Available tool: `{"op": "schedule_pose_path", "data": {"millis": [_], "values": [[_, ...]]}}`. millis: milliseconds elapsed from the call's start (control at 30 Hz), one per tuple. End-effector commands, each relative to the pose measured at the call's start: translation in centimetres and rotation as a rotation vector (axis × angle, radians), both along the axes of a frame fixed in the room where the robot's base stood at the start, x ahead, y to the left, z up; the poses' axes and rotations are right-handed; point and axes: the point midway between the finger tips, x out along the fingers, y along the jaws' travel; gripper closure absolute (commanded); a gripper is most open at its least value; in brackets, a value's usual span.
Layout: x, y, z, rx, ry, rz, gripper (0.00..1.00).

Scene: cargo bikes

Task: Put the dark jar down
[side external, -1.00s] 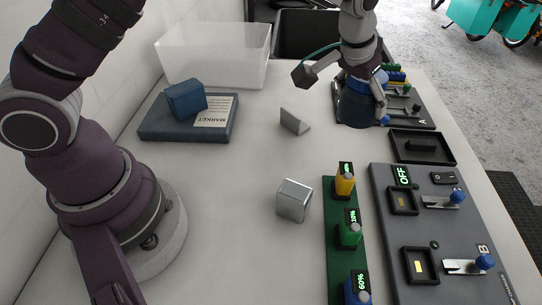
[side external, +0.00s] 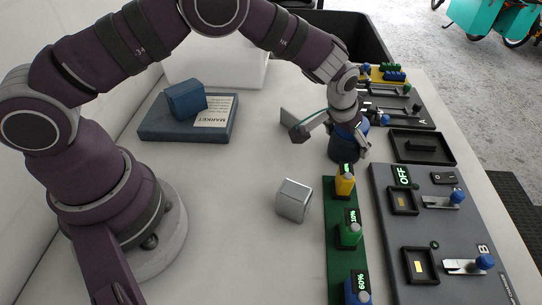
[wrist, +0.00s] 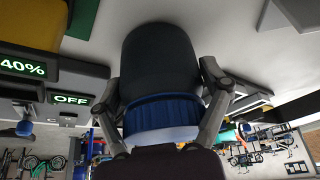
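The dark jar (side external: 345,150), with a blue band, is in my gripper (side external: 349,130) in the side external view. It is beyond the yellow end of the green strip. In the wrist view the jar (wrist: 160,55) fills the middle, its blue band near the palm. The fingers of my gripper (wrist: 163,88) close on it from both sides. The jar's base is near the table (side external: 245,235), but I cannot tell whether it touches.
The green strip (side external: 339,212) with yellow, green and blue blocks is just nearer than the jar. Right are a black tray (side external: 447,159) and grey panel B (side external: 382,225). The table's middle left is clear.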

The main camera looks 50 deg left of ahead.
Motion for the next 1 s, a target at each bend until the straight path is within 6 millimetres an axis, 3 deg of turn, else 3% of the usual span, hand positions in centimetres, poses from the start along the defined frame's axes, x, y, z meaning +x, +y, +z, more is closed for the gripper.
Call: {"op": "schedule_pose_path", "data": {"millis": [33, 100, 533, 1000], "values": [[0.0, 0.0, 0.0, 0.000, 0.000, 0.000, 0.12], [0.0, 0.0, 0.0, 0.000, 0.000, 0.000, 0.03], [-0.1, 0.0, 0.8, -0.001, -0.001, 0.000, 0.03], [-4.0, -0.1, 9.8, -0.001, -0.005, 0.000, 0.03]]}}
